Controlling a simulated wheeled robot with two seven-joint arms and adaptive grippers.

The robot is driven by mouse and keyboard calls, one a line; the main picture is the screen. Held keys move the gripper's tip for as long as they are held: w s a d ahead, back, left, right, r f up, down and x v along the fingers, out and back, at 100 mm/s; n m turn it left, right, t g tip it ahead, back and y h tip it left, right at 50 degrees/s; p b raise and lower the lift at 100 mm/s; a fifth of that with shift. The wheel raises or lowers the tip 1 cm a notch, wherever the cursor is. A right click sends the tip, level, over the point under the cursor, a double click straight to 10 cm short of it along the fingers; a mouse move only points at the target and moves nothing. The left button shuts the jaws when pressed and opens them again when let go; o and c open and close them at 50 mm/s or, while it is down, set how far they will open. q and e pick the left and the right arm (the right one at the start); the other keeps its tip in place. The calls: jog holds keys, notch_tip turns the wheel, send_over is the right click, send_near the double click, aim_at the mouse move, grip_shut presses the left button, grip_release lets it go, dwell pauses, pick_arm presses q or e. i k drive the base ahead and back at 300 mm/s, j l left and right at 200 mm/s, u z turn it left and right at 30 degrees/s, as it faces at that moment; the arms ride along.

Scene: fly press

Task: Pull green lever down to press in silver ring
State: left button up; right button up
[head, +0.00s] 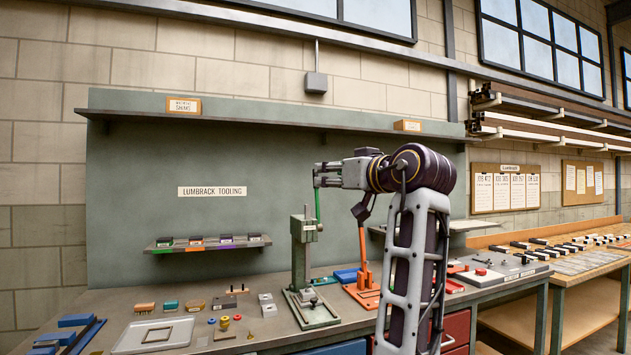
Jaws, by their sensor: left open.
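The green press (299,255) stands upright on the bench, with its column on a flat base plate. Its green lever (318,205) points up from the press head. My left gripper (318,177) is open at the lever's upper end. I cannot tell whether its fingers are around the lever or just beside it. A small silver part (307,294) sits on the press base under the head; it is too small to tell whether it is the silver ring. My right gripper is not in view.
An orange press (362,265) stands just right of the green one, partly behind my arm. A grey tray (153,335), small blocks and a blue vise-like fixture (70,335) lie on the left of the bench. A shelf (207,243) hangs on the back panel.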

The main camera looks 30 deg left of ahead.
aim_at(317, 200)
jog(key=i+j, duration=0.5)
jog(key=i, duration=0.2)
jog(key=i+j, duration=0.5)
jog(key=i, duration=0.15)
